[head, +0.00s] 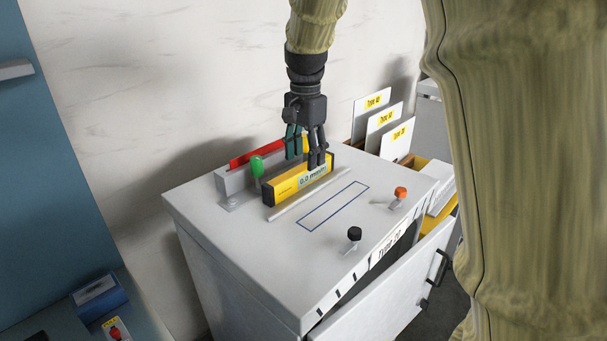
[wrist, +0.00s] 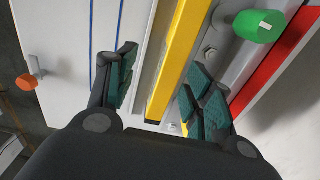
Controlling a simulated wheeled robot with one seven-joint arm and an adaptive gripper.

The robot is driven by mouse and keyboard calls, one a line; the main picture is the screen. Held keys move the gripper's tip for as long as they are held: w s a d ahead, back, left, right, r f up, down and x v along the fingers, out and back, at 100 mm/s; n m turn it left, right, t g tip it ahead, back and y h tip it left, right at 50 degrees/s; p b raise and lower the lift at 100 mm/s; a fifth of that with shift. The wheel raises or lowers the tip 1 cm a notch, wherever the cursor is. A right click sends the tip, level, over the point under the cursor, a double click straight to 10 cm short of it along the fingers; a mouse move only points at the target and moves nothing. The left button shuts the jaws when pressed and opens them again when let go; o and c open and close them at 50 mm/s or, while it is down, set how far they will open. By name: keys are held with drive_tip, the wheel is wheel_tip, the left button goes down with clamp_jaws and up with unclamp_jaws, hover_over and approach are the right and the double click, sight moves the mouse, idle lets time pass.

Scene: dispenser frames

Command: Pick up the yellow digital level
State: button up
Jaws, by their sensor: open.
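The yellow digital level (head: 287,188) stands on the white cabinet top, with black ends and a display reading 0.0 on its front face. It shows as a long yellow bar in the wrist view (wrist: 181,55). My gripper (head: 305,161) is open and points down over the right end of the level, one finger in front of it and the other behind. In the wrist view my gripper's (wrist: 160,92) fingers lie on either side of the level's near end, with a gap visible at the left finger. Contact at the right finger cannot be told.
A green knob (head: 257,166) and a red bar (head: 254,153) stand close behind the level. A thin rail (head: 300,198) lies in front. Black (head: 354,234) and orange (head: 400,193) knobs stand near the front edge. The blue-outlined rectangle (head: 333,206) is empty.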

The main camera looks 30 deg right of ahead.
sight(303, 170)
drive_tip(key=w+f+p, duration=0.1)
drive_tip(key=f, duration=0.1)
drive_tip(key=w+f, duration=0.2)
drive_tip(key=shift+w+f+p, duration=0.2)
drive_tip(key=shift+w+p, duration=0.1)
drive_tip(key=shift+p, duration=0.05)
drive_tip(key=shift+s+f+p, duration=0.4)
drive_tip(key=shift+s+f, duration=0.5)
drive_tip(key=shift+s, duration=0.25)
drive_tip(key=shift+w+f, duration=0.4)
drive_tip(key=shift+w, duration=0.35)
drive_tip(key=shift+c, duration=0.9)
drive_tip(key=shift+s+r, duration=0.2)
drive_tip(key=shift+s, duration=0.2)
drive_tip(key=c, duration=0.7)
clamp_jaws()
drive_tip(key=shift+w, duration=0.1)
